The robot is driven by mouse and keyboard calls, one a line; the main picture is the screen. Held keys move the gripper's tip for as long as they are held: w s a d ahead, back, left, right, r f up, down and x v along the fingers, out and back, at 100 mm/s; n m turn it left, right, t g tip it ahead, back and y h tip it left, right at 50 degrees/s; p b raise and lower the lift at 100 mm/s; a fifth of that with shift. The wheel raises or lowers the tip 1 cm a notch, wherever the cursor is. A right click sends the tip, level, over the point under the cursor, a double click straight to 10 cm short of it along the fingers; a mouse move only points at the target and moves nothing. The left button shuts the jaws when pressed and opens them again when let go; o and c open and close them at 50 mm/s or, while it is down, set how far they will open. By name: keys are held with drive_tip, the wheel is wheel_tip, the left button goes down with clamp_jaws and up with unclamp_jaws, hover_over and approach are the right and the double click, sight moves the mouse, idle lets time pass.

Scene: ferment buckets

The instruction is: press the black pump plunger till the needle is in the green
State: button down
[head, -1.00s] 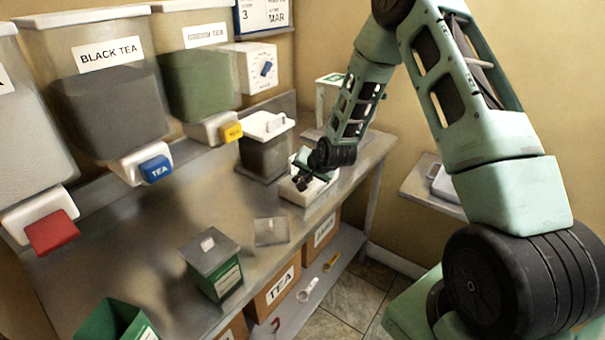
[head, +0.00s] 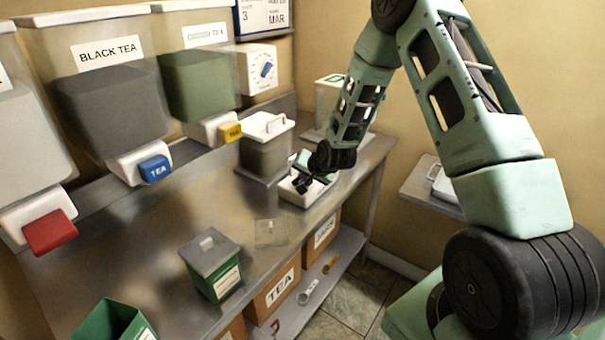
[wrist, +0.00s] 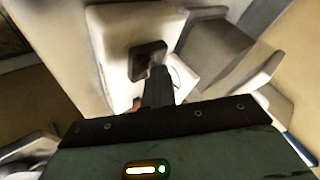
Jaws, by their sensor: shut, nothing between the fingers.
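The pump is a white block (head: 292,192) at the far right end of the steel bench, partly hidden under my gripper in the head view. In the wrist view the white pump body (wrist: 115,28) carries the black square plunger (wrist: 143,62). My gripper (head: 302,187) is shut and empty over the pump. In the wrist view its fingertips (wrist: 156,68) overlap the plunger's lower right part; I cannot tell if they touch it. No needle or green zone can be made out.
A lidded grey container (head: 266,150) stands close left of the pump. A green lidded tea box (head: 212,265) and a clear flat lid (head: 271,232) sit nearer on the bench. Dispensers with coloured taps line the back wall. A wall (head: 420,120) is to the right.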

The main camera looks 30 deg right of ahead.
drive_tip(key=shift+r+p, duration=1.1)
drive_tip(key=shift+r, duration=0.8)
wheel_tip(320, 180, up, 5)
drive_tip(key=p, duration=0.3)
idle(2.0)
